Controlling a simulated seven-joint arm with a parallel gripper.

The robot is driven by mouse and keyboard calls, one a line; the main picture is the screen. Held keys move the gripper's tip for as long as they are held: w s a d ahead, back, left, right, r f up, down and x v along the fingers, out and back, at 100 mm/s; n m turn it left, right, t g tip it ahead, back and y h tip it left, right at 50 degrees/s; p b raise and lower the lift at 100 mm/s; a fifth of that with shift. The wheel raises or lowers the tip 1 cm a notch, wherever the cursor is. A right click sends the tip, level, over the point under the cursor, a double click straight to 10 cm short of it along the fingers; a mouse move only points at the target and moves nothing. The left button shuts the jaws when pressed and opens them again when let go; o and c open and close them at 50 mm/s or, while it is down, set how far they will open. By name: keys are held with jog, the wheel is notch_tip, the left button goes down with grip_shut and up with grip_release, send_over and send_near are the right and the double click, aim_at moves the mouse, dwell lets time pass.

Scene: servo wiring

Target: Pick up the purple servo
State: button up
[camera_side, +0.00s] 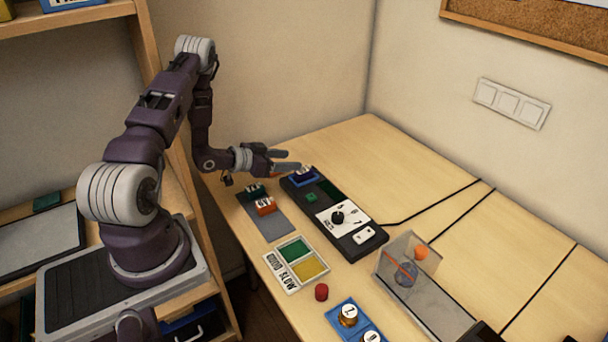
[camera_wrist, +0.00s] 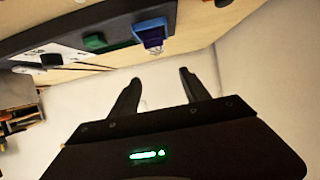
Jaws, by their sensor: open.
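The purple servo (camera_wrist: 152,36) looks blue-purple with a pale top piece in the wrist view. It sits at the far end of the black control panel (camera_side: 358,240), and in the side view it is the small blue block (camera_side: 304,177) there. My gripper (camera_side: 293,160) is open and empty, its fingers spread above and close to that end of the panel. In the wrist view the open fingers (camera_wrist: 160,79) point toward the servo, which lies beyond the fingertips and apart from them. The servo's lower part is hidden in its seat.
The panel also has a green block (camera_side: 311,197) and a dial (camera_side: 337,217). A clear box (camera_side: 410,262) stands at right.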

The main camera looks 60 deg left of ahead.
aim_at(301, 171)
notch_tip(301, 171, down, 4)
jog(key=shift+r, duration=0.25)
jog(key=shift+w+f, duration=0.15)
jog(key=shift+f, duration=0.2)
jog(key=x, duration=0.4)
jog(key=shift+w+f, duration=0.15)
jog(key=shift+w, duration=0.2)
grip_shut()
